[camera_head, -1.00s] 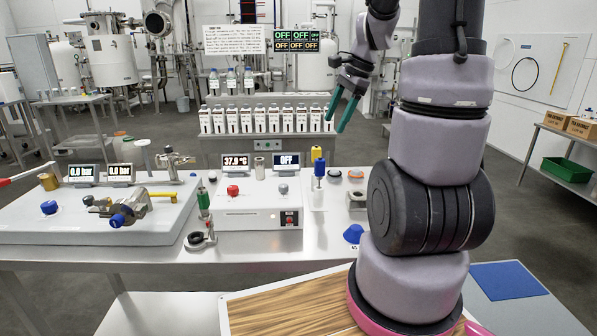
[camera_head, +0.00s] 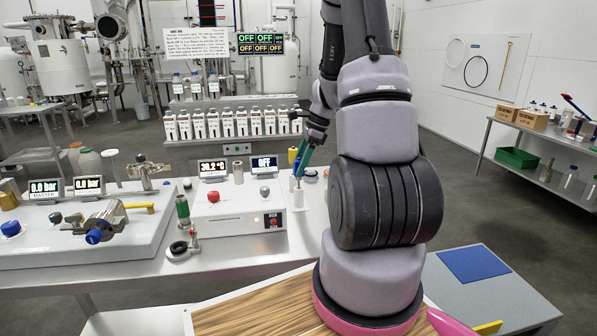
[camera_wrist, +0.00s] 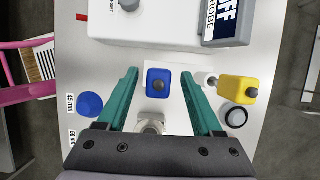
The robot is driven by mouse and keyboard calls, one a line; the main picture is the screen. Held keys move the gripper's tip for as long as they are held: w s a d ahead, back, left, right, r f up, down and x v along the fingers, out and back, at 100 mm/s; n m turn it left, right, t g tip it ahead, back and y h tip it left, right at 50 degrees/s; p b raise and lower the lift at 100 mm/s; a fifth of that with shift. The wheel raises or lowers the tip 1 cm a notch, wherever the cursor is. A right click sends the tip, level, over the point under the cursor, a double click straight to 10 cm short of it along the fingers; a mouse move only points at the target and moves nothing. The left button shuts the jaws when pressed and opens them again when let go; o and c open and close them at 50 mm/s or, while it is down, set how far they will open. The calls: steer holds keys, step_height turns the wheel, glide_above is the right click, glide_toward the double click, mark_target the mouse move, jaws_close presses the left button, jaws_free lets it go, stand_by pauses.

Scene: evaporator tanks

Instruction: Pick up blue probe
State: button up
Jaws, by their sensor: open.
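The blue probe (camera_wrist: 158,84) shows from above in the wrist view as a blue block with a dark round spot on top. It stands between the two teal fingers of my gripper (camera_wrist: 158,73). The fingers are open, with a visible gap on each side of it. In the head view my gripper (camera_head: 300,172) points down at the probe spot behind the bench front. The blue probe there is mostly hidden by the fingers, and a white holder (camera_head: 299,198) shows below.
A yellow probe (camera_wrist: 239,89) stands close to the right finger, with a black-and-white round piece (camera_wrist: 236,117) below it. A blue cap (camera_wrist: 88,105) lies left of the left finger. The white control box (camera_head: 235,208) and its OFF display (camera_head: 264,168) stand close by.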

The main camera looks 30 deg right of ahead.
steer(key=x, duration=0.4)
steer(key=shift+s+r, duration=0.1)
jaws_close()
step_height(320, 180, up, 10)
stand_by(0.5)
